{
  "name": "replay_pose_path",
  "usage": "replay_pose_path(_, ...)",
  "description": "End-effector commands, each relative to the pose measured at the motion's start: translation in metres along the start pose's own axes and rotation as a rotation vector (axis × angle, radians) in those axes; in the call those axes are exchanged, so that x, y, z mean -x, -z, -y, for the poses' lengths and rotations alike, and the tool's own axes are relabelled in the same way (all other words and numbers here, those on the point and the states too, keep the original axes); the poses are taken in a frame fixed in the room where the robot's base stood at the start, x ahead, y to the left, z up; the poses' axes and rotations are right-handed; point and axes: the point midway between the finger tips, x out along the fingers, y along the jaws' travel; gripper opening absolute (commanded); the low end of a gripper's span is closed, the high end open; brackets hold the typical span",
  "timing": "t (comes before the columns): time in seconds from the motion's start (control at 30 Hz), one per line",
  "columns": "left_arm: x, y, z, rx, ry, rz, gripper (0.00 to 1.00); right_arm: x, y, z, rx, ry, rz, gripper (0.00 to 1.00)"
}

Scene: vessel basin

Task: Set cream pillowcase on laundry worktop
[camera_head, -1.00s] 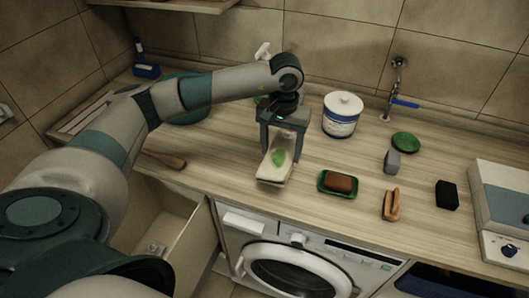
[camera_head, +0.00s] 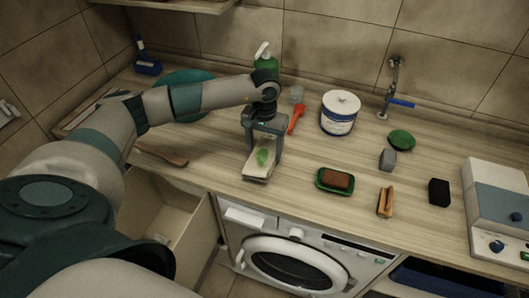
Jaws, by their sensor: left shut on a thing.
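The cream pillowcase (camera_head: 256,169), a small folded piece with a green leaf print, is in my left gripper (camera_head: 263,148). The left gripper points down and is shut on it, with a finger at each side. The pillowcase is over the front part of the wooden laundry worktop (camera_head: 222,168), left of the soap dish. I cannot tell whether it touches the surface. My right gripper is not in view.
A green soap dish (camera_head: 322,187) with a brown bar sits to the right. Behind are a white tub (camera_head: 340,118), a red-handled brush (camera_head: 296,120) and a green bottle (camera_head: 266,63). A wooden-handled tool (camera_head: 165,156) lies left. An open drawer (camera_head: 160,208) is below.

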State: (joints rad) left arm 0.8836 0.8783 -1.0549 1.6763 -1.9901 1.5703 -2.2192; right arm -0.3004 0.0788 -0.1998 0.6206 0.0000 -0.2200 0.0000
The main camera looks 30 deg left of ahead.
Motion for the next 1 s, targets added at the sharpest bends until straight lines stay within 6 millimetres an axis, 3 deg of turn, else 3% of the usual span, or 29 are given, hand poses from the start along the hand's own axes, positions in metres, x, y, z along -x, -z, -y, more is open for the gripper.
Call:
replay_pose_path(0.03, -0.002, -0.001, 0.000, 0.001, 0.001, 0.004, 0.35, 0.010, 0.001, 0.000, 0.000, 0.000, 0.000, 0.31)
replay_pose_path(0.2, -0.020, -0.001, 0.000, 0.000, 0.000, 0.002, 0.35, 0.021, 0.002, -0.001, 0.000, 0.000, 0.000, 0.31)
replay_pose_path(0.73, -0.030, 0.000, 0.000, 0.000, 0.000, -0.001, 0.35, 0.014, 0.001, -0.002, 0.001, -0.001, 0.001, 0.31)
replay_pose_path(0.77, -0.029, 0.000, 0.000, 0.000, 0.000, 0.000, 0.71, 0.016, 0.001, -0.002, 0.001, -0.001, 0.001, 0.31)
replay_pose_path(0.8, -0.029, 0.000, 0.000, 0.000, 0.000, 0.000, 0.80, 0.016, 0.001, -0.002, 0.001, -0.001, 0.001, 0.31)
replay_pose_path(1.0, -0.029, 0.000, 0.000, 0.000, 0.000, 0.000, 0.82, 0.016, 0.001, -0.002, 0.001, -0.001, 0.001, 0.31)
